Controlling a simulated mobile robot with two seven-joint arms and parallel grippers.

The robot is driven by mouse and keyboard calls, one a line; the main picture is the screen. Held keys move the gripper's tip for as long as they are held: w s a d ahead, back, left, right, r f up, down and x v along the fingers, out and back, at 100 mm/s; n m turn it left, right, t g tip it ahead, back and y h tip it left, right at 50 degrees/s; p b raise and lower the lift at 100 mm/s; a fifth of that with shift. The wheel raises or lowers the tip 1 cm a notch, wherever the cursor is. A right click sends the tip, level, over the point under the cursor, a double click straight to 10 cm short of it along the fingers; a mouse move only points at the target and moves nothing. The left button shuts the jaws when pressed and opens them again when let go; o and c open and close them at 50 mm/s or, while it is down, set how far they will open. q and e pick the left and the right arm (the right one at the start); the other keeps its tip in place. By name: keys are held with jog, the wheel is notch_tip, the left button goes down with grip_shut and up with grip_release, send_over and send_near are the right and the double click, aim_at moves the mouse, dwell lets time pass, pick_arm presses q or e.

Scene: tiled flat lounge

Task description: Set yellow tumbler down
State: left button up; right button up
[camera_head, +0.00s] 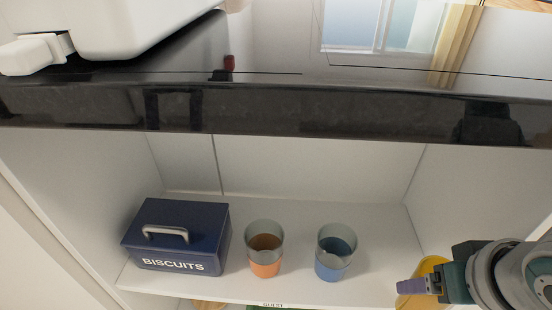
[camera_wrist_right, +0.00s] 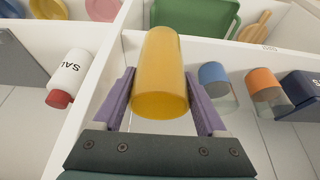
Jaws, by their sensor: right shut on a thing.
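The yellow tumbler (camera_head: 433,266) shows at the lower right of the head view, partly hidden by my right gripper (camera_head: 416,288). In the right wrist view the yellow tumbler (camera_wrist_right: 160,75) lies between the two purple fingers of my right gripper (camera_wrist_right: 160,92), which is shut on it. It is in front of the white shelf's right end; I cannot tell whether it touches the shelf (camera_head: 200,286). A blue-based tumbler (camera_head: 334,266) and an orange-based tumbler (camera_head: 264,262) stand upright on the shelf, left of my gripper. My left gripper is not in view.
A dark blue biscuit tin (camera_head: 178,237) stands at the shelf's left. A dark countertop edge (camera_head: 300,112) overhangs the shelf. The wrist view shows a salt container (camera_wrist_right: 69,76) beyond a white divider and a green tray (camera_wrist_right: 196,14) below. Some shelf right of the blue-based tumbler is bare.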

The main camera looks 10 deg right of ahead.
jog(key=w+d+f+b, duration=0.1)
jog(key=w+b, duration=0.3)
jog(key=w, duration=0.1)
jog(key=w+d+f+b, duration=0.1)
jog(key=w+b, duration=0.3)
jog(key=w, duration=0.2)
jog(key=w+d+f+b, duration=0.1)
jog(key=w+d+b, duration=0.1)
jog(key=w+b, duration=0.2)
jog(key=shift+w+f, duration=0.2)
jog(key=shift+w, duration=0.4)
jog(key=shift+w+f, duration=0.2)
jog(key=shift+w, duration=0.35)
jog(key=shift+r, duration=0.1)
jog(key=shift+d, duration=0.1)
